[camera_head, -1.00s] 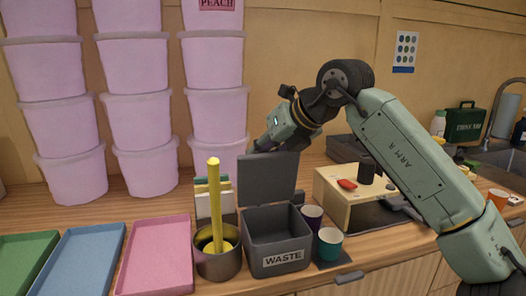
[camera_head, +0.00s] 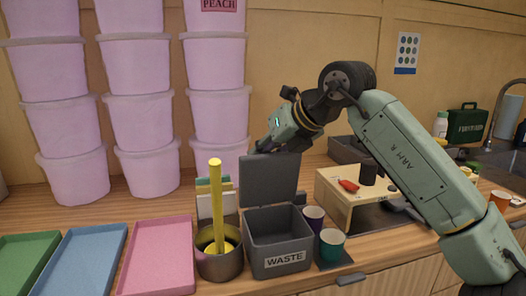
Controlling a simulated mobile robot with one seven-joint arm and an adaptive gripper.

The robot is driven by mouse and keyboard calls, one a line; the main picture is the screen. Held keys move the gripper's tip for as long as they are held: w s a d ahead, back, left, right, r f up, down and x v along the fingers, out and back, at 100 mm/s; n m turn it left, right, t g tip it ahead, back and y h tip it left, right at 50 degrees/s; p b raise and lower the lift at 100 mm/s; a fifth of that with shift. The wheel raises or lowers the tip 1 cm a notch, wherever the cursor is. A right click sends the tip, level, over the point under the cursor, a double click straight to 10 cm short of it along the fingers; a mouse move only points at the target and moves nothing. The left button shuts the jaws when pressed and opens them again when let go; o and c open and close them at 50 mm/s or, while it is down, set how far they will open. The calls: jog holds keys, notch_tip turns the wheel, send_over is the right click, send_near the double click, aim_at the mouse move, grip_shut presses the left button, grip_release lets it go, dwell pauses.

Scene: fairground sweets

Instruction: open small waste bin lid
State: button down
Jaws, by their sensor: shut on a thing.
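The small grey waste bin (camera_head: 279,238) stands on the wooden counter, with a white WASTE label (camera_head: 284,260) on its front. Its lid (camera_head: 269,180) stands up near vertical at the back of the bin, so the box's mouth is open and its inside shows. My gripper (camera_head: 262,149) is at the lid's top edge, reaching in from behind and above. It is shut on the lid; the fingertips are small and partly hidden behind the lid's edge.
A metal pot (camera_head: 219,262) with a yellow stick (camera_head: 217,200) stands close left of the bin. Purple (camera_head: 313,218) and teal (camera_head: 331,243) cups stand close right, before a wooden stand (camera_head: 345,205). Stacked pink tubs (camera_head: 148,120) rise behind left; a pink tray (camera_head: 157,256) lies left.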

jog(key=shift+f, duration=0.65)
jog(key=c, duration=1.9)
grip_release()
jog(key=shift+o, duration=1.3)
jog(key=shift+w+f, duration=0.1)
jog(key=shift+w, duration=0.1)
jog(key=shift+o, duration=1.2)
jog(key=shift+d, duration=0.1)
jog(key=shift+r, duration=0.2)
jog(key=shift+s+d+r, duration=0.25)
jog(key=shift+r, duration=0.2)
jog(key=v, duration=1.1)
